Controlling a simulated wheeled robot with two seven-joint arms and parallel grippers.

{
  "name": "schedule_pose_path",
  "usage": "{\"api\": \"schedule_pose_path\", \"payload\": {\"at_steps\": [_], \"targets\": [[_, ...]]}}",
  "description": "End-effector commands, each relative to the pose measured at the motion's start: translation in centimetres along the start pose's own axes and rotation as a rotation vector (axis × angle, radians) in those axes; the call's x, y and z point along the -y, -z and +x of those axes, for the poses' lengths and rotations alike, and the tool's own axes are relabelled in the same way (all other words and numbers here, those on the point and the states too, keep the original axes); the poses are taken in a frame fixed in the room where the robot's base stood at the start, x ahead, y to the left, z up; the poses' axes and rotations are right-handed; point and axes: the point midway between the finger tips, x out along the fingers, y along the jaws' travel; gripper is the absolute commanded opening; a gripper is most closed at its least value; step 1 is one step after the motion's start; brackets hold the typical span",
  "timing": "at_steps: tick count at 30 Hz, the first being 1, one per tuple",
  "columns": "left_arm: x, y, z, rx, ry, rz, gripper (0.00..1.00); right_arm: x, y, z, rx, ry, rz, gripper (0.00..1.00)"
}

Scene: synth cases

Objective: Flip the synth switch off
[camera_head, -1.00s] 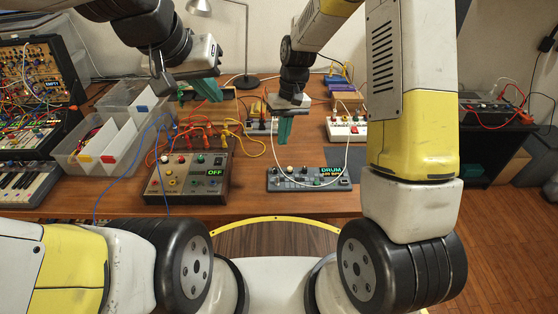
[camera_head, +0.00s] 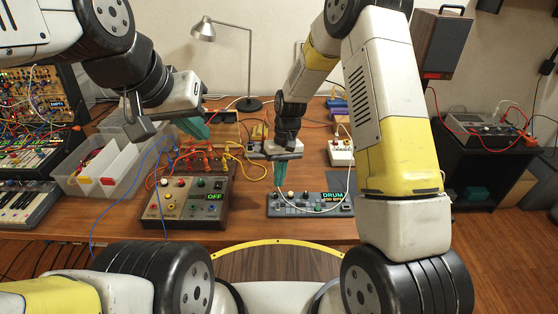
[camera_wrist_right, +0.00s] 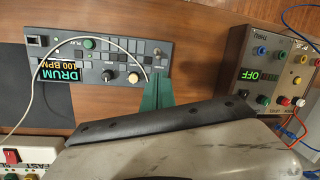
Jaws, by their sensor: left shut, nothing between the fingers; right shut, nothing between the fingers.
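The brown synth box (camera_head: 190,209) stands on the table left of centre, with knobs, jacks and a green display reading OFF. It also shows at the right of the right wrist view (camera_wrist_right: 265,62). My left gripper (camera_head: 196,128) is shut and empty, above and behind this box. My right gripper (camera_head: 281,180) is shut and empty, over the left end of the grey drum unit (camera_head: 300,206), whose display reads DRUM. In the right wrist view its green fingertips (camera_wrist_right: 157,84) overlap the drum unit's end; contact cannot be told.
Red, orange and yellow cables (camera_head: 190,160) crowd behind the synth box. A clear divided bin (camera_head: 125,175) stands left of it. A white box with a red switch (camera_head: 341,151) sits behind the drum unit. Bare tabletop lies between synth box and drum unit.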

Motion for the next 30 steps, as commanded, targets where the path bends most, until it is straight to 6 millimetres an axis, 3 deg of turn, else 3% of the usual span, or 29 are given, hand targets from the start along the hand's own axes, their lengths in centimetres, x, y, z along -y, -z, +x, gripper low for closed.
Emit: {"api": "schedule_pose_path", "payload": {"at_steps": [6, 12, 30], "targets": [[0.0, 0.0, 0.0, 0.0, 0.0, 0.0, 0.0, 0.0, -0.1, 4.1, 0.004, 0.0, 0.0, 0.0], [0.0, 0.0, 0.0, 0.0, 0.0, 0.0, 0.0, 0.0, 0.0, 6.1, 0.001, 0.0, 0.0, 0.0], [0.0, 0.0, 0.0, 0.0, 0.0, 0.0, 0.0, 0.1, -0.1, 6.4, -0.018, -0.008, -0.003, 0.0]]}}
